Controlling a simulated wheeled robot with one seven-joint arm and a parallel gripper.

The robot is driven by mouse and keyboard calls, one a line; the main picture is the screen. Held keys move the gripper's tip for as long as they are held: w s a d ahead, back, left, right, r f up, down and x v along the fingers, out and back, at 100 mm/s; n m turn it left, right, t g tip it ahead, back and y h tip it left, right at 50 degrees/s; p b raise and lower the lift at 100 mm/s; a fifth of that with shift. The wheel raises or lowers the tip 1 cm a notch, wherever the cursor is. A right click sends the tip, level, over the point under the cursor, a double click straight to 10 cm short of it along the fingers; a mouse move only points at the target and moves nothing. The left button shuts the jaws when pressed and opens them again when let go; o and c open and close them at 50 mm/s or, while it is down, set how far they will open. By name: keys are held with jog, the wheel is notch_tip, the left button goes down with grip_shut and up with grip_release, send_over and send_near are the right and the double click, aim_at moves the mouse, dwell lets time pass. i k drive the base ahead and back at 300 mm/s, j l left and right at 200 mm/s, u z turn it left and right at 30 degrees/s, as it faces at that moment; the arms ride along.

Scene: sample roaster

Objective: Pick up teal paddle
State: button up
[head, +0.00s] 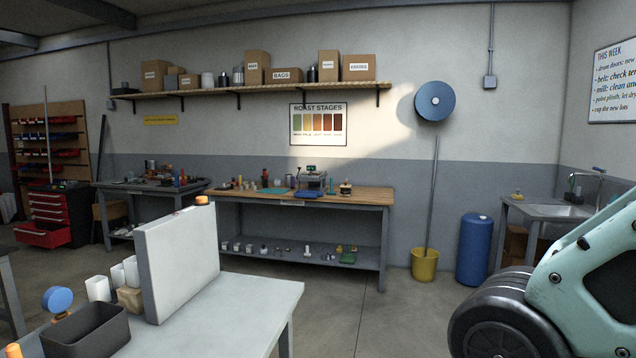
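A small flat teal thing (274,190) lies on the wooden top of the workbench (365,195) at the back wall. It is too small to tell whether it is the teal paddle. No other thing in view is clearly a teal paddle. My gripper is not in view. Part of my own mint-coloured arm fills the lower right corner and hides the floor behind it.
A pale table (250,300) at front left bears an upright white panel (180,260), a dark bin (85,330) and a blue disc (57,299). A yellow bucket (425,264) and blue barrel (474,249) stand right of the workbench. Floor between is clear.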

aim_at(331, 192)
jog(key=i+l+z, duration=0.3)
jog(key=i, duration=0.5)
jog(key=i+z, duration=0.25)
jog(key=i, duration=0.55)
jog(key=i+l, duration=0.1)
jog(key=i, duration=1.9)
jog(key=i+j+u, duration=0.15)
jog(key=i+u, duration=0.25)
jog(key=i, duration=0.15)
jog(key=i+u, duration=0.35)
jog(key=i, duration=0.15)
jog(key=i+l+u, duration=0.25)
jog(key=i+u, duration=0.15)
jog(key=i, duration=0.15)
jog(key=i+j+u, duration=0.1)
jog(key=i+u, duration=0.15)
jog(key=i, duration=0.15)
jog(key=i+u, duration=0.3)
jog(key=i, duration=0.15)
jog(key=i+j+z, duration=0.25)
jog(key=i+z, duration=0.15)
jog(key=i+j+z, duration=0.8)
jog(key=i+j, duration=0.05)
jog(key=j, duration=0.1)
